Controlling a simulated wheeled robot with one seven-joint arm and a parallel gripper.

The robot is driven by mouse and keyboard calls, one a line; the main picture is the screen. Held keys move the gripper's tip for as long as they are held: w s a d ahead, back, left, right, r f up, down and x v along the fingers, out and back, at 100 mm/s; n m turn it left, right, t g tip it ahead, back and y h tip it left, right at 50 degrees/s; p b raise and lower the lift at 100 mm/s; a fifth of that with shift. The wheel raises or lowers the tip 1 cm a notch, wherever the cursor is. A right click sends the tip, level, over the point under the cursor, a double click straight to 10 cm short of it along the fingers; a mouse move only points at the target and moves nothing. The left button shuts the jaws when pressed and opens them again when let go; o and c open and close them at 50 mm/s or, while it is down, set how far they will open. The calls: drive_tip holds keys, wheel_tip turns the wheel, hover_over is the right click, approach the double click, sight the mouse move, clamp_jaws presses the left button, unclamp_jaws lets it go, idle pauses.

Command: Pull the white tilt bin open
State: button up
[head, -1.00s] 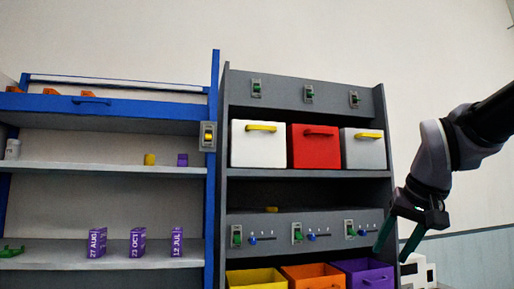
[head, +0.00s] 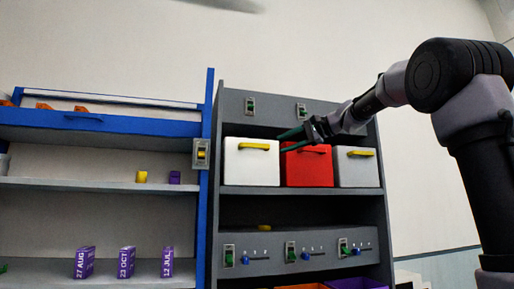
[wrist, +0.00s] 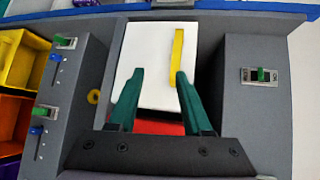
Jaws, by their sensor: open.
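The white tilt bin (head: 250,168), with a yellow handle (head: 254,146) across its upper front, stands shut in the upper row of the dark grey shelf unit. My gripper (head: 283,141) is open and empty, in front of the red bin (head: 308,174), its fingers pointing left toward the white bin. In the wrist view, turned sideways, the white bin (wrist: 146,60) lies ahead of the fingers. The right fingertip there appears close to one end of the yellow handle (wrist: 178,57); I cannot tell whether it touches.
A grey bin (head: 357,172) with a yellow handle is right of the red bin. Switches (head: 250,107) sit on the panel above, with more switches and sliders (head: 291,254) below. A blue post (head: 206,170) with a yellow switch (head: 201,154) stands left of the white bin.

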sight(259, 145)
drive_tip(key=shift+y, duration=0.5)
drive_tip(key=x, duration=0.4)
drive_tip(key=r+x, duration=0.1)
drive_tip(key=x, duration=0.2)
drive_tip(key=w+r+x, duration=0.1)
drive_tip(key=x, duration=0.3)
drive_tip(key=shift+w+a+r, duration=0.1)
drive_tip(key=shift+w+a, duration=0.05)
drive_tip(key=shift+a, duration=0.05)
clamp_jaws()
idle(0.6)
